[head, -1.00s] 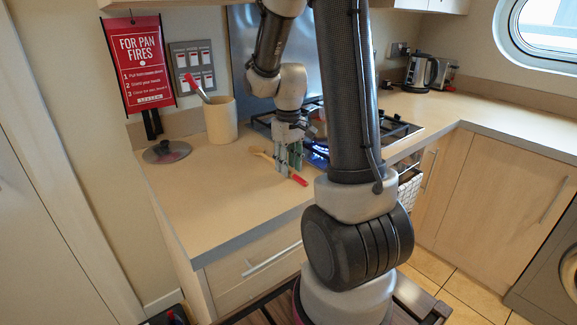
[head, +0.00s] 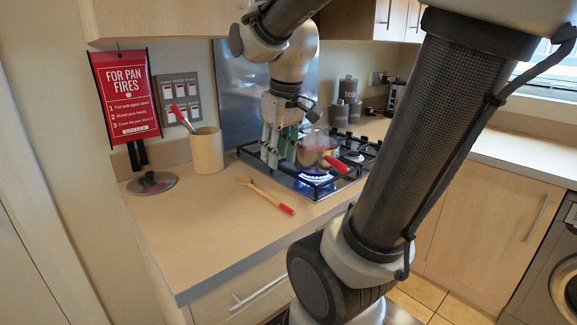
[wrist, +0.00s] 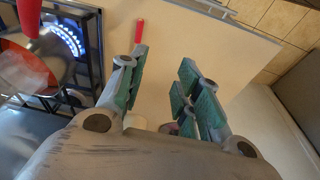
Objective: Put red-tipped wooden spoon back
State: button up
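The red-tipped wooden spoon (head: 262,193) lies flat on the counter in front of the hob, bowl end to the back left, red tip to the front right. In the wrist view only its red end (wrist: 139,31) shows clearly, beyond the left finger. My gripper (head: 277,156) hangs fingers-down above the counter near the hob's left side, behind and above the spoon. In the wrist view my gripper (wrist: 163,70) is open, with bare counter between its green-padded fingers. A cream crock (head: 208,152) stands at the back left with another red-ended utensil (head: 183,118) leaning in it.
A steaming pan (head: 312,158) with a red handle (head: 337,165) sits over a lit blue flame (head: 316,180), close to the right of my gripper. A glass lid (head: 152,183) lies left of the crock. The front left counter (head: 200,245) is clear.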

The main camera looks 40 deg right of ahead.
jog(key=s+a+t, duration=0.2)
jog(key=s, duration=0.5)
jog(key=shift+s+a, duration=0.3)
